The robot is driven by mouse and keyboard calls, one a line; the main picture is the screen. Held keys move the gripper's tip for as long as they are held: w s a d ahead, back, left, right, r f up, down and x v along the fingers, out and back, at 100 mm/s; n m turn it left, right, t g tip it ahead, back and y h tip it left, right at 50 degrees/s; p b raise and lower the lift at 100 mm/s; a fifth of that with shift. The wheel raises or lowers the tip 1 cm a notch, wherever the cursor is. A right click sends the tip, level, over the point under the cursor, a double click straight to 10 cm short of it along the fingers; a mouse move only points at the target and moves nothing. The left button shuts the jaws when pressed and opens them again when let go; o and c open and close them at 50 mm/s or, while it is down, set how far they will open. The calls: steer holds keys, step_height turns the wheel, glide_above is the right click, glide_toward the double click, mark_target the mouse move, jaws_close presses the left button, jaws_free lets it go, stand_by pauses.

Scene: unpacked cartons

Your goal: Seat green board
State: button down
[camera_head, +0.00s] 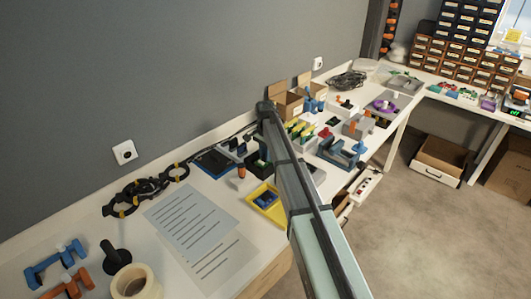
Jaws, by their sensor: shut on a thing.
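My arm reaches from the bottom right up over the bench, and its dark far end with my gripper (265,108) is above the back part of the bench near the wall. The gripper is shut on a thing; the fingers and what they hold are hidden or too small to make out. A small dark green piece (333,122) lies on the bench to the right of the arm; I cannot tell whether it is the green board. A dark block with a green edge (257,162) stands just left of the arm, partly covered by it.
A yellow tray (254,190) holds a blue part left of my arm. Printed sheets (190,222), black cables (140,190), a tape roll (137,284) and blue and orange clamps (55,262) lie to the left. Open cartons (287,103) and several fixtures crowd the bench behind.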

steer(key=shift+f, duration=0.55)
steer(key=c, duration=0.9)
jaws_free()
steer(key=shift+c, duration=0.2)
step_height(320, 180, up, 14)
steer(key=shift+f, duration=0.15)
